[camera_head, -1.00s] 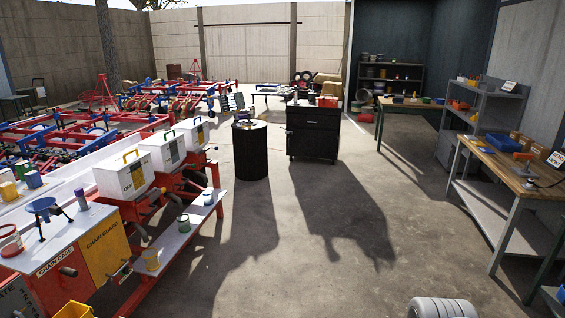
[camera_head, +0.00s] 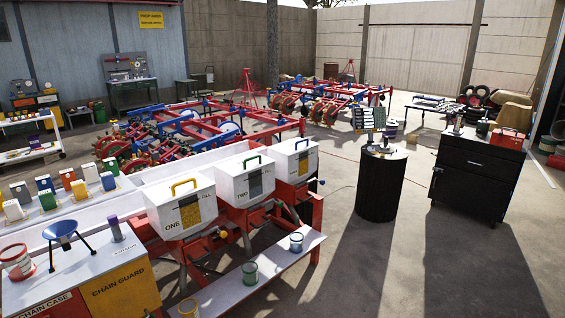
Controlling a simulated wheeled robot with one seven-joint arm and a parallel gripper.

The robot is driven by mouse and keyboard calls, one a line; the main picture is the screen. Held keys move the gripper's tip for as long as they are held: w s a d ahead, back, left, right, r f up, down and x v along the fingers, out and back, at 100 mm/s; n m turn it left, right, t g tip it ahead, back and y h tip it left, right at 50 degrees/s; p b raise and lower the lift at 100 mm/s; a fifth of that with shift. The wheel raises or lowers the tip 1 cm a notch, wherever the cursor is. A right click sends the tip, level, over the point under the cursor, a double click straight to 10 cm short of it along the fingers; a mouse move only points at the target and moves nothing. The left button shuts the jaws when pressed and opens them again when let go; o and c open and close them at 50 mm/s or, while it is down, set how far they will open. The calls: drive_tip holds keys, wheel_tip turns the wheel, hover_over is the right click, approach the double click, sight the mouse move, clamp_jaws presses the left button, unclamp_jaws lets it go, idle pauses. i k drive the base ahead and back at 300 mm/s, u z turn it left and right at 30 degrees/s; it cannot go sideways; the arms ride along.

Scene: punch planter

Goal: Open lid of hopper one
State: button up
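Hopper one (camera_head: 167,205) is a white box at the centre left, marked ONE and FILL, with a yellow patch on its front. Its lid (camera_head: 174,193) is shut and carries a yellow handle (camera_head: 184,186) on top. Hopper two (camera_head: 237,189), with a green handle, stands to its right, and a third white hopper (camera_head: 284,161) stands beyond that. The lids of these two also look shut. My gripper is not in view.
A white shelf (camera_head: 262,264) with several small cans runs in front of the hoppers. A chain-guard bench (camera_head: 82,262) with a blue funnel (camera_head: 62,233) stands at lower left. A black drum (camera_head: 380,190) and black cabinet (camera_head: 478,176) stand right. Floor between is clear.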

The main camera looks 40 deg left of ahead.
sight(167, 192)
drive_tip(key=i, duration=0.85)
drive_tip(key=u, duration=2.8)
drive_tip(key=i, duration=2.5)
